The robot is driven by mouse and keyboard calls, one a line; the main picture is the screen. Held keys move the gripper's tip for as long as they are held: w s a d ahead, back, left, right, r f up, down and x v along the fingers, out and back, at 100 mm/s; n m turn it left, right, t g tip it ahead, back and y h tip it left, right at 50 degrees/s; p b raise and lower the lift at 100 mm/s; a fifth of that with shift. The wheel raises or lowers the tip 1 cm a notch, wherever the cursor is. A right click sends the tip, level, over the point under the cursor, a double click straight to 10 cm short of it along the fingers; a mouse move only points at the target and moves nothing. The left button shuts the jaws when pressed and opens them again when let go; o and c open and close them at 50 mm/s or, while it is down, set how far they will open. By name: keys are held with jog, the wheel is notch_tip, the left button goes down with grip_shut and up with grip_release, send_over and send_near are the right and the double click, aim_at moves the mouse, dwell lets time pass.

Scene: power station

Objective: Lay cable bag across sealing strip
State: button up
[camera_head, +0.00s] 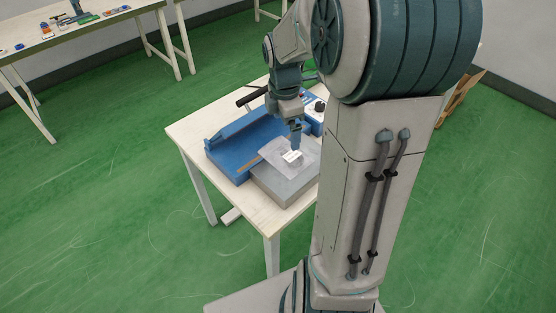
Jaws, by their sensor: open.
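The cable bag (276,153) is a clear, flat bag with a white label. It lies partly on a grey block and reaches left toward the blue sealer (228,155). The sealing strip (249,166) shows as a thin brownish line along the sealer's near right side, close to the bag's left edge. I cannot tell how far the bag overlaps it. My gripper (295,152) points down at the bag, right over its label. It is open, and its fingertips are small and partly merged with the bag in view.
The grey block (286,188) stands on the pale table (190,131), beside the sealer. The sealer's dark handle (251,96) is raised at the back. My arm hides the table's right side. Another table (75,42) with small items stands at the upper left. Green floor is clear around.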

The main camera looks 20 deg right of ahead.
jog(key=s+a+r+m+t, duration=0.1)
jog(key=s+a+r+m, duration=0.1)
jog(key=s+a+m, duration=0.3)
jog(key=s+a+r+m+t, duration=0.1)
jog(key=s+a+r+m, duration=0.2)
jog(key=s+m, duration=0.8)
jog(key=shift+a+m+t+y, duration=0.3)
jog(key=shift+a+m, duration=0.4)
jog(key=shift+a, duration=0.2)
